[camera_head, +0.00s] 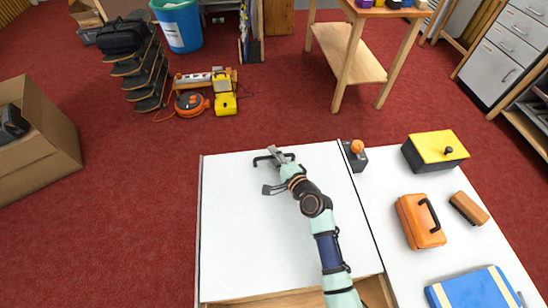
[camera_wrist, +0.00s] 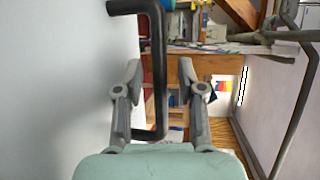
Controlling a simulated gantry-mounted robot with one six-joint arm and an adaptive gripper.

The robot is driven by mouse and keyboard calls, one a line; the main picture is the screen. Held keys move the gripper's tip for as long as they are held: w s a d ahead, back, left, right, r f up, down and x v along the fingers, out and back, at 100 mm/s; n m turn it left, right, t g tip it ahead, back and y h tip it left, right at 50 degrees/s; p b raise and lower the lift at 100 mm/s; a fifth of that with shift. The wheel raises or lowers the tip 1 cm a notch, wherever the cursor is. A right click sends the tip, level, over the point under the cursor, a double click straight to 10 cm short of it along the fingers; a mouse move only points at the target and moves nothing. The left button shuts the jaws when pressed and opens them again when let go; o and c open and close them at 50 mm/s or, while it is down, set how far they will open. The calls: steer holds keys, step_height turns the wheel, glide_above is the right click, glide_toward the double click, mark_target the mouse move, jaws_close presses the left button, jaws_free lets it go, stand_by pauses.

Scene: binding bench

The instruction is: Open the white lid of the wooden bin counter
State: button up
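The white lid (camera_head: 240,230) is a broad flat panel on the wooden bin counter, whose bare wood edge (camera_head: 275,299) shows at the bottom of the head view. A black bar handle (camera_head: 262,159) is on the lid near its far edge. In the wrist view the handle (camera_wrist: 158,75) runs between my two grey fingers, with the lid's white face (camera_wrist: 60,90) at the left. My gripper (camera_head: 271,170) is open, and its fingertips (camera_wrist: 160,70) show a gap on each side of the bar. My arm hides part of the lid.
Right of the lid, a white top holds an orange-knobbed device (camera_head: 357,155), a yellow-topped box (camera_head: 436,152), an orange case (camera_head: 420,221), a brown block (camera_head: 468,209) and a blue folder (camera_head: 472,290). Red floor lies beyond the far edge, with a wooden table (camera_head: 350,50) further back.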

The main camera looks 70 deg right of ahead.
jaws_close()
stand_by(0.5)
